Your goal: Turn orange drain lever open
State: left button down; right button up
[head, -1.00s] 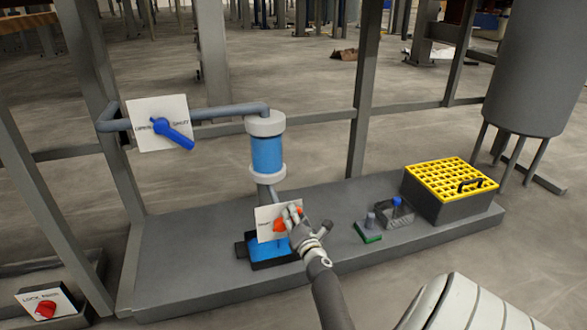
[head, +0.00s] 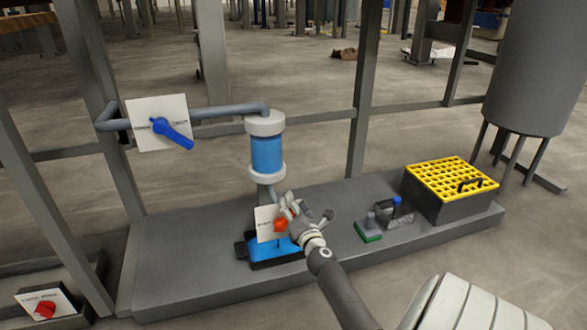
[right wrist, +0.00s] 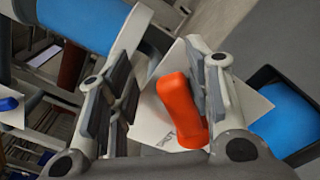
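The orange drain lever (head: 281,224) is on a white plate (head: 266,217) below the blue filter cylinder (head: 267,154). My right gripper (head: 288,207) is at the lever and partly covers it. In the right wrist view the orange lever (right wrist: 180,112) stands between the spread fingers. It is close to or against the right-hand finger, with a clear gap to the left-hand one. A black tray (head: 262,265) with blue liquid (head: 262,249) sits under the plate. My left gripper is not in view.
A blue lever (head: 172,132) on a white plate is at upper left. A red knob (head: 44,310) is at lower left. A green-based block (head: 369,229), a grey holder (head: 398,212) and a yellow-topped crate (head: 450,185) stand on the platform to the right.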

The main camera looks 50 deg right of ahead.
notch_tip(320, 180, up, 2)
jog(key=shift+a+r, duration=0.1)
jog(key=shift+a, duration=0.05)
jog(key=shift+r, duration=2.2)
